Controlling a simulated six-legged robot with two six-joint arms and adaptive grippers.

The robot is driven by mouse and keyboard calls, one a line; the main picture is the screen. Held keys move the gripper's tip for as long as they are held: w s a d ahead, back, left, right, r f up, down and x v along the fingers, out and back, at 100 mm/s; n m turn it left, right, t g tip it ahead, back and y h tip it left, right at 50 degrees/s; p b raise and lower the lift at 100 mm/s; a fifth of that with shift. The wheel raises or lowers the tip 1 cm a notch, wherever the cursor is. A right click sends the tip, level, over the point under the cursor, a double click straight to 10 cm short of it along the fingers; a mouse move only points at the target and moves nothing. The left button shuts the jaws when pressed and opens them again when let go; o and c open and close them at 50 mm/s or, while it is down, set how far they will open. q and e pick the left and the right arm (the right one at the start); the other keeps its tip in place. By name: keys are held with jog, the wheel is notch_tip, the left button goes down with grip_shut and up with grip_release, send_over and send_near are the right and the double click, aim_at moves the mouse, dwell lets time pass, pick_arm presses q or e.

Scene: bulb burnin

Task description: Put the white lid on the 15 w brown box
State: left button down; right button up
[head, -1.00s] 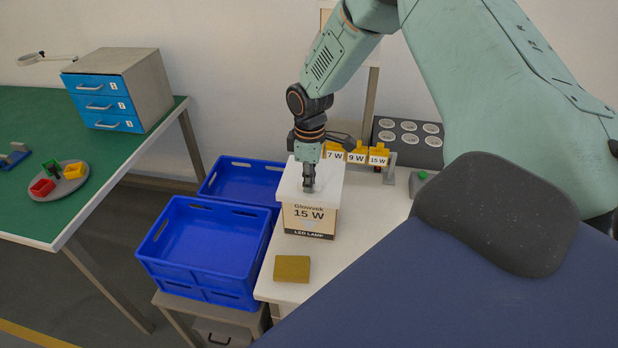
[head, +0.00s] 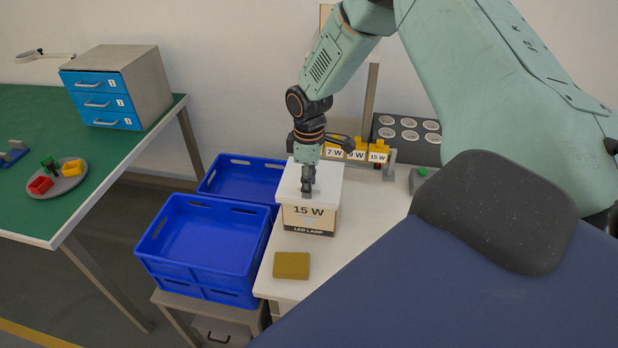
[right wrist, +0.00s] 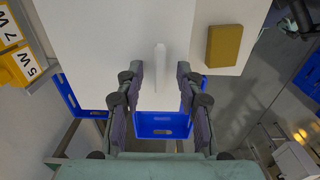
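The white lid (head: 327,178) sits level on top of the brown 15 W box (head: 309,219), and its skirt covers the upper part of the box front. The lid fills much of the right wrist view (right wrist: 95,45), with its thin upright handle (right wrist: 160,68) in the middle. My right gripper (head: 308,187) is just above the lid, pointing down. In the right wrist view its two fingers (right wrist: 160,75) stand apart on either side of the handle, with a gap on both sides. My left gripper is not in view.
A mustard block (head: 291,265) lies on the white table (head: 345,240) in front of the box. Blue crates (head: 205,240) stand left of it.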

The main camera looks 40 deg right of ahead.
notch_tip(320, 180, up, 12)
dwell(0.5)
jog(key=shift+s, duration=0.1)
dwell(0.5)
